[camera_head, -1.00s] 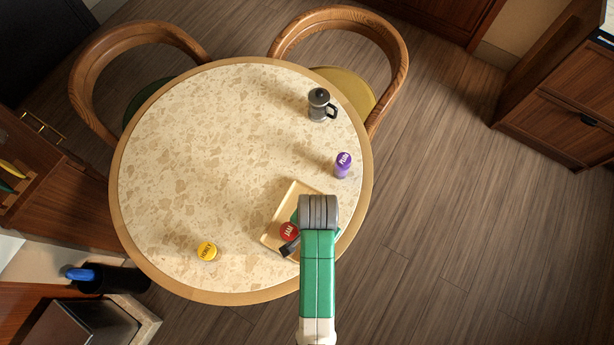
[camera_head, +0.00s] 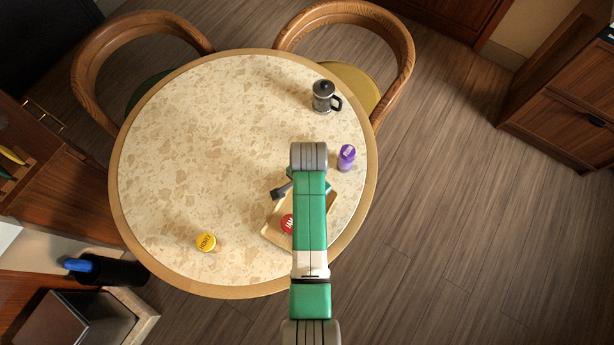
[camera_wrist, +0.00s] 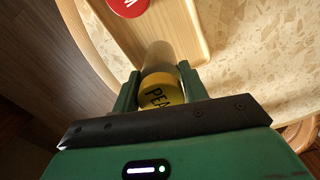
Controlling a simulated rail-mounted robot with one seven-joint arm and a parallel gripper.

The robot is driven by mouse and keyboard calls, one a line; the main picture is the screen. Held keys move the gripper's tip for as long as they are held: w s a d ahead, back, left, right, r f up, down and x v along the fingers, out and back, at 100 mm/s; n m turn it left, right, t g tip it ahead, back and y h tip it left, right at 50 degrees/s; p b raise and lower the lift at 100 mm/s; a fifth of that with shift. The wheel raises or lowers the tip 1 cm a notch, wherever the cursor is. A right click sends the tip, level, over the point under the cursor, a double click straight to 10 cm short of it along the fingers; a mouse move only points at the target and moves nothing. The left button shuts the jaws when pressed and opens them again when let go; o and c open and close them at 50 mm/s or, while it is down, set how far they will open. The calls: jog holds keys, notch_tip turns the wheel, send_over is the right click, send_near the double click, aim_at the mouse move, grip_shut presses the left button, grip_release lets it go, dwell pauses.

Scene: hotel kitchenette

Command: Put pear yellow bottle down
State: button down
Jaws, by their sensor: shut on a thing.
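The pear yellow bottle (camera_wrist: 158,91) shows in the wrist view, its yellow lid lettered "PEA" with the rest cut off by my gripper body. My gripper (camera_wrist: 158,84) has its two green fingers on either side of the bottle, shut on it. In the head view my gripper (camera_head: 281,187) is over the table, at the far end of the wooden tray, and my arm hides the bottle. I cannot tell whether the bottle's base touches anything.
The wooden tray (camera_head: 274,234) holds a red-lidded jam jar (camera_head: 287,223). A purple bottle (camera_head: 346,158) stands to the right, a coffee press (camera_head: 324,97) behind it. A yellow-lidded jar (camera_head: 206,242) stands at front left. The round table's (camera_head: 190,150) left and middle are clear.

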jog(key=shift+w+a+f, duration=0.1)
jog(key=shift+w, duration=0.15)
jog(key=shift+w+a+f+b, duration=0.15)
jog(key=shift+f+b, duration=0.1)
jog(key=shift+f, duration=0.6)
jog(key=shift+w+d+f+b, duration=0.15)
jog(key=shift+f+b, duration=0.1)
jog(key=shift+f, duration=0.6)
jog(key=shift+a, duration=0.1)
jog(key=shift+f, duration=0.15)
jog(key=c, duration=0.8)
grip_release()
jog(key=shift+o, duration=0.2)
notch_tip(320, 180, up, 12)
jog(key=shift+r+p, duration=0.15)
jog(key=shift+p, duration=1.1)
